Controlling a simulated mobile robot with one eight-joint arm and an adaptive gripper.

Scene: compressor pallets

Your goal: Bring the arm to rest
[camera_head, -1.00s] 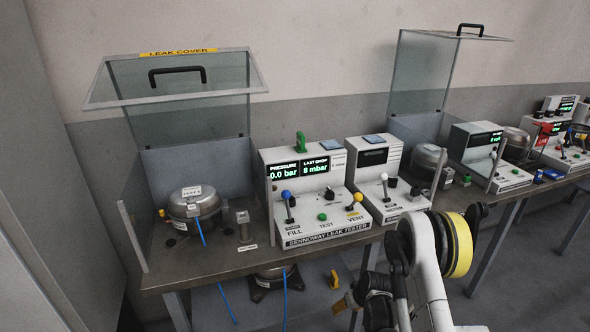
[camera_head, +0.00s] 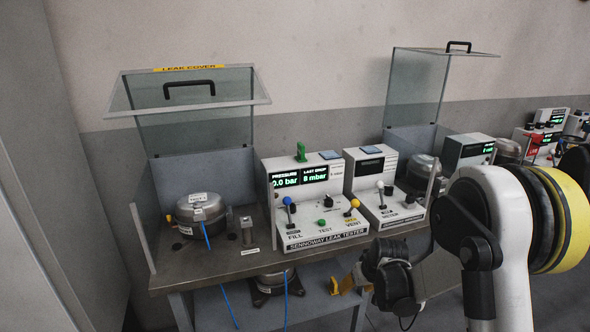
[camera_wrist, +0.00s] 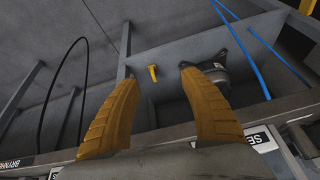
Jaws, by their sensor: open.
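My gripper shows in the wrist view as two orange-yellow ribbed fingers (camera_wrist: 160,108), spread apart with nothing between them. In the head view my arm (camera_head: 500,235) stands in front of the right part of the bench, and the gripper (camera_head: 345,287) is low by the bench's front edge, partly hidden behind my wrist. The wrist view looks down past the bench edge toward the lower shelf, where a small yellow item (camera_wrist: 153,72) lies beyond the fingers.
The bench (camera_head: 210,265) carries a compressor (camera_head: 200,215) under a raised leak cover (camera_head: 190,92) and the leak tester (camera_head: 320,212). A second compressor (camera_head: 272,282) with blue hoses sits on the lower shelf. More test stations stand to the right. Floor at the left is clear.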

